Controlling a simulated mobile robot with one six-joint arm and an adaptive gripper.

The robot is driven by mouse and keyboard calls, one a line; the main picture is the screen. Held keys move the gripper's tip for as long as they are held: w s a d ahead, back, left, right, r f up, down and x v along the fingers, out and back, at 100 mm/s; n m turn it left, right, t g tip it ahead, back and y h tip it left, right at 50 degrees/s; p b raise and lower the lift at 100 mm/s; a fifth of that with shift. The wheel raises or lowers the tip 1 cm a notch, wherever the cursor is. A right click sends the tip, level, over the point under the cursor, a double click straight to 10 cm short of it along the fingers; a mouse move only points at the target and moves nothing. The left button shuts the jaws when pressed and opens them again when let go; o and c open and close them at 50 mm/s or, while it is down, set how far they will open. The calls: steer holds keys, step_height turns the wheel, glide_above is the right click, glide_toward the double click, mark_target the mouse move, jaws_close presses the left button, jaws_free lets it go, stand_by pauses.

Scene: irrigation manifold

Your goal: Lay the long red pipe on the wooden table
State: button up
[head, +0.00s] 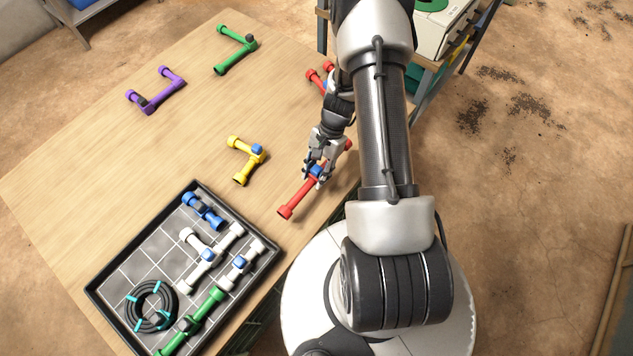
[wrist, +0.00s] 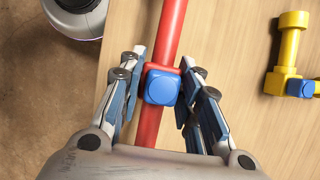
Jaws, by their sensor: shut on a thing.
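The long red pipe (head: 297,199) is at the right edge of the wooden table (head: 110,190), with a blue block (head: 316,171) at its middle. My gripper (head: 318,176) is shut on the pipe at this blue block. In the wrist view the fingers (wrist: 168,95) stand on both sides of the blue block (wrist: 162,86), and the red pipe (wrist: 170,30) runs lengthwise between them. The pipe is over or on the tabletop; I cannot tell whether it touches the wood. Part of its far end is hidden by my arm.
A black tray (head: 98,282) with several fittings and a coiled hose stands at the table's front. A yellow piece (head: 240,170) lies left of the pipe. Purple (head: 160,100), green (head: 237,58) and other red (head: 317,83) pieces lie farther back. The table's left part is clear.

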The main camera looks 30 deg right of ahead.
steer(key=shift+f+b, duration=0.6)
steer(key=shift+f, duration=1.9)
steer(key=shift+f, duration=0.1)
steer(key=shift+f, duration=0.15)
steer(key=o, duration=1.1)
